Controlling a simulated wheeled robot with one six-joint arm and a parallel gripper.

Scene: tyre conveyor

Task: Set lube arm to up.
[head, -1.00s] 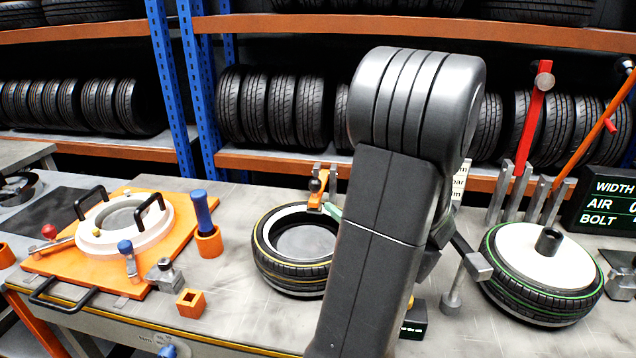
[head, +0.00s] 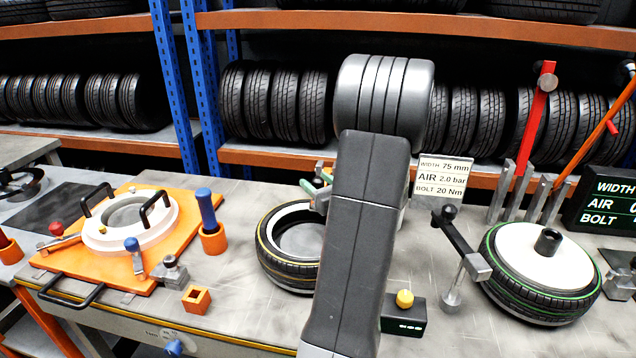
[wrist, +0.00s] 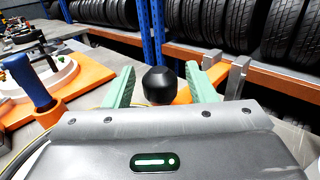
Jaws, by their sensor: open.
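A black ball knob (wrist: 160,86) on an orange lever (wrist: 182,97), which looks like the lube arm, stands between the green fingers of my gripper (wrist: 158,78) in the wrist view. The fingers are open, one on each side of the knob, with a gap visible. In the head view my gripper (head: 318,186) is behind the yellow-lined tyre (head: 285,272), partly hidden by my arm. The knob and most of the lever are hard to make out there. Two grey upright posts (wrist: 225,75) stand just right of the fingers.
An orange plate (head: 75,259) with a white ring and a blue-handled tool (head: 207,208) are at left. A black box with a yellow button (head: 404,299), a black jointed arm (head: 456,236) and a green-lined tyre (head: 540,304) are at right. Tyre racks stand behind.

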